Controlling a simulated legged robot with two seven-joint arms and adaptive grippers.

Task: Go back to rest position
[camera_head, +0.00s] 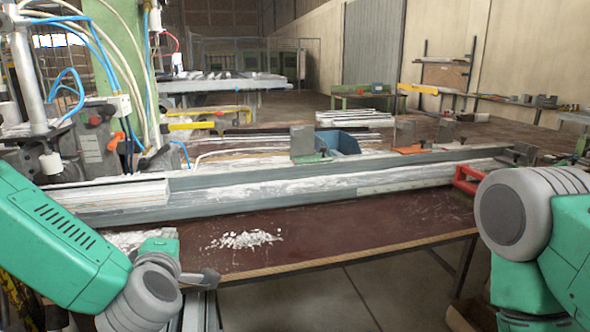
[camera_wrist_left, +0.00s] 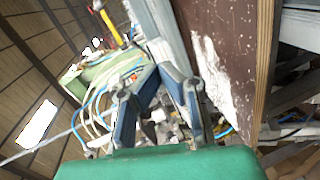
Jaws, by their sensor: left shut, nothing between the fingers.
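My left arm comes in at the lower left of the head view, and its gripper (camera_head: 205,278) is low in front of the bench's near edge, partly hidden by the wrist. In the left wrist view the blue-grey fingers of the left gripper (camera_wrist_left: 160,72) are together at the tips with nothing held. My right arm shows at the lower right of the head view. Its gripper is out of the picture.
A long grey profile (camera_head: 330,183) runs across the brown bench (camera_head: 340,225). White chips (camera_head: 243,239) lie on the bench. A red handle (camera_head: 467,180) is near my right arm. Hoses and a green machine (camera_head: 120,45) stand at left. Floor in front is clear.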

